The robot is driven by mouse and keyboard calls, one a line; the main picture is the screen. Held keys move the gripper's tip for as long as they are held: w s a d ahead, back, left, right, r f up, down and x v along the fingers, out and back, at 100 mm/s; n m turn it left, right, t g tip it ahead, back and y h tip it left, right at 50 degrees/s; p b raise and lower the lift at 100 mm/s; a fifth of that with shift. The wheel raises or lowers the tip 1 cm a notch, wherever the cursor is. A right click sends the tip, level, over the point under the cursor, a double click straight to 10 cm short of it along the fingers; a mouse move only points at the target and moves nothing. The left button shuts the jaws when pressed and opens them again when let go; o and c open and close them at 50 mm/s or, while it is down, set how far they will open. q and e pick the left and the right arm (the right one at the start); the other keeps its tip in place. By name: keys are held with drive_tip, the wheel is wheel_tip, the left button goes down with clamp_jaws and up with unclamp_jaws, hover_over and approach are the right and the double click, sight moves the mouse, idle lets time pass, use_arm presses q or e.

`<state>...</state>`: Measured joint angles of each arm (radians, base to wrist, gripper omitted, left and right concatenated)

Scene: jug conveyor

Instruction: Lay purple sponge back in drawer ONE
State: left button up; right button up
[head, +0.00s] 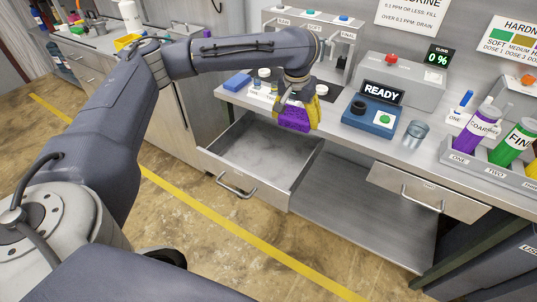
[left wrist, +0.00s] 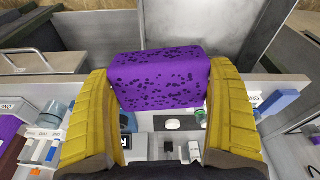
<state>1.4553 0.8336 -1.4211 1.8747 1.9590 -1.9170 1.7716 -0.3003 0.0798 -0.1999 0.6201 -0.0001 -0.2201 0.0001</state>
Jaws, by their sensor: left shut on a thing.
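The purple sponge (head: 295,119) is a block with dark spots. My left gripper (head: 298,106) is shut on it, and the left wrist view shows the sponge (left wrist: 160,79) between the two yellow fingers of the gripper (left wrist: 165,95). The gripper holds it near the counter's front edge, by the back right of the open drawer (head: 262,157) in the head view. The drawer is pulled out and its visible floor is bare. Its label is too small to read. My right gripper is in neither view.
A second drawer (head: 428,191) at the right looks shut. An open lower shelf (head: 365,215) lies below.

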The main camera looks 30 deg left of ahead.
use_arm(q)
hover_over(266, 166)
drive_tip(key=s+d, duration=0.1)
drive_tip(key=d, duration=0.3)
wheel_tip(266, 166, down, 6)
drive_tip(key=shift+a+m+g, duration=0.5)
drive_tip(key=shift+a+g, duration=0.2)
drive_tip(key=shift+a, duration=1.2)
drive_tip(key=f, duration=2)
drive_tip(key=shift+w+f, duration=0.3)
drive_tip(key=shift+w, duration=0.1)
drive_tip(key=shift+f, duration=0.1)
drive_tip(key=o, duration=0.7)
drive_tip(key=r, duration=1.2)
drive_tip(key=shift+s+r, duration=0.1)
drive_tip(key=shift+s, duration=0.2)
